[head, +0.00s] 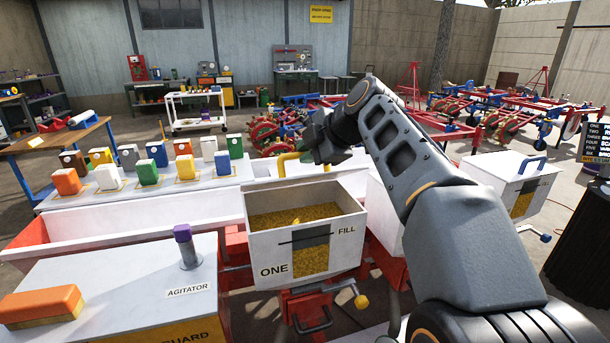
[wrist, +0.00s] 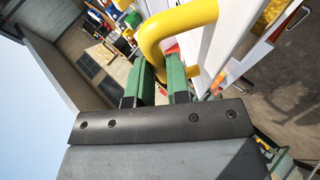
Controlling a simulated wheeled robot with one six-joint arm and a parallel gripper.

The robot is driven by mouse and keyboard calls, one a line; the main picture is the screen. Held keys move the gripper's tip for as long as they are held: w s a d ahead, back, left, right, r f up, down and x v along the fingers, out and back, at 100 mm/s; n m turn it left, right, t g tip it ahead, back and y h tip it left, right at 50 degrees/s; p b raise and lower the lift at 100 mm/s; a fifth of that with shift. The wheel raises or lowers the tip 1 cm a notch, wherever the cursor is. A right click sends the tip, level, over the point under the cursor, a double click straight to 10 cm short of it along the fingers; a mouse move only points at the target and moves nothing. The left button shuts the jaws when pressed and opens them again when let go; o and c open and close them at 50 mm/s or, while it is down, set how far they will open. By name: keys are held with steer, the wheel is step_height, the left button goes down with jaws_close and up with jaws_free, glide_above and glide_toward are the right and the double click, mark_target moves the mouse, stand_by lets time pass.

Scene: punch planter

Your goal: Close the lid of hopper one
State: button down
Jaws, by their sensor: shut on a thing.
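Hopper one (head: 285,255) is a white box marked ONE and FILL, with yellow grain (head: 290,218) inside. Its lid (head: 262,188) stands raised at the back, so the grain shows. A yellow handle (head: 290,162) is on the lid, and it also shows large in the wrist view (wrist: 160,35). My gripper (head: 312,154) is at the back of the hopper, its green fingers (wrist: 163,82) shut on the yellow handle. My arm hides part of the area right of the hopper.
A second white hopper (head: 515,182) with a blue handle stands at the right. The agitator cover (head: 120,285), with a purple-topped post (head: 185,240) and an orange brush-like block (head: 40,305), is at the front left. Several coloured containers (head: 145,172) stand on the bench behind.

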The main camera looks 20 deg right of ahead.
mark_target(316, 175)
steer(key=s+f+t+b, duration=0.1)
steer(key=f+b, duration=0.1)
steer(key=b, duration=0.1)
steer(key=s+f+t+b, duration=0.1)
steer(key=b, duration=0.2)
steer(key=shift+s+f, duration=0.2)
steer(key=shift+f, duration=0.15)
steer(key=shift+s+f+n+b, duration=0.25)
steer(key=shift+f+n+b, duration=0.05)
steer(key=shift+b, duration=0.6)
steer(key=shift+s+f+b, duration=0.4)
steer(key=shift+f+b, duration=0.5)
steer(key=shift+b, duration=0.35)
steer(key=shift+s+f+b, duration=0.45)
steer(key=shift+f+b, duration=0.4)
steer(key=shift+b, duration=0.45)
steer(key=shift+s+f+b, duration=0.4)
steer(key=shift+f+b, duration=0.5)
steer(key=shift+b, duration=0.35)
steer(key=c, duration=1.1)
jaws_free()
steer(key=shift+s, duration=0.1)
steer(key=shift+r, duration=0.1)
steer(key=shift+r, duration=0.15)
